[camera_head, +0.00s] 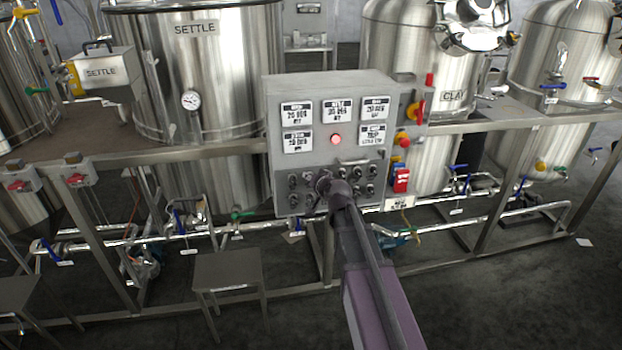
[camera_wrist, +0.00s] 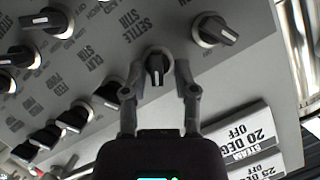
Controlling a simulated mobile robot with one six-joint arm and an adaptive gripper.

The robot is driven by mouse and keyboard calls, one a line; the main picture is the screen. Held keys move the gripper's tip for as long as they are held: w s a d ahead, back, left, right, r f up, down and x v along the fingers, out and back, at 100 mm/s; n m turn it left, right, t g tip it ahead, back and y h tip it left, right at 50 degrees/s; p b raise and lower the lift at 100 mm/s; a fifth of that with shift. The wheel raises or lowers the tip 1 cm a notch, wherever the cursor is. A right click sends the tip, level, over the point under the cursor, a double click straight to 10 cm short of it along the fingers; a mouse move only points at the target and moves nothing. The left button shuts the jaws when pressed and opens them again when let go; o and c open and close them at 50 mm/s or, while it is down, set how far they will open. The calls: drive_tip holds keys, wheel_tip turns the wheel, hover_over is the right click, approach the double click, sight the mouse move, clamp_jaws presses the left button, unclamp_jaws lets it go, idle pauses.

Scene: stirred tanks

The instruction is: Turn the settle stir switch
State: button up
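The settle stir switch (camera_wrist: 156,66) is a black knob with a white pointer mark on a grey panel, just below the SETTLE STIR label (camera_wrist: 138,18) in the wrist view. My gripper (camera_wrist: 159,68) is open, with one finger on each side of this knob. Small gaps seem to show between the fingertips and the knob's handle; contact cannot be made out. In the head view my gripper (camera_head: 324,184) is at the lower middle of the control box (camera_head: 329,92), where my arm hides the switch.
Other black knobs stand close by, including one under the CLAY STIR label (camera_wrist: 107,94) and one at upper right (camera_wrist: 214,30). Several white displays (camera_head: 341,110) and a lit red lamp (camera_head: 336,140) sit above the knobs. A red switch (camera_head: 401,180) is on the right.

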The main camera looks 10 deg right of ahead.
drive_tip(key=shift+d, duration=0.1)
clamp_jaws()
drive_tip(key=shift+n, duration=0.3)
drive_tip(key=n+h, duration=0.1)
drive_tip(key=n+h+p, duration=0.1)
drive_tip(key=n, duration=0.1)
drive_tip(key=shift+a+r+h, duration=0.1)
drive_tip(key=shift+a+h, duration=0.2)
drive_tip(key=shift+a+n+h+b, duration=0.15)
drive_tip(key=shift+n+h+b, duration=0.1)
drive_tip(key=shift+n+h, duration=0.7)
drive_tip(key=shift+a+n+h+b, duration=0.1)
drive_tip(key=shift+n+h+b, duration=0.15)
drive_tip(key=shift+n+h, duration=0.7)
drive_tip(key=shift+n+y, duration=0.3)
drive_tip(key=shift+n, duration=0.2)
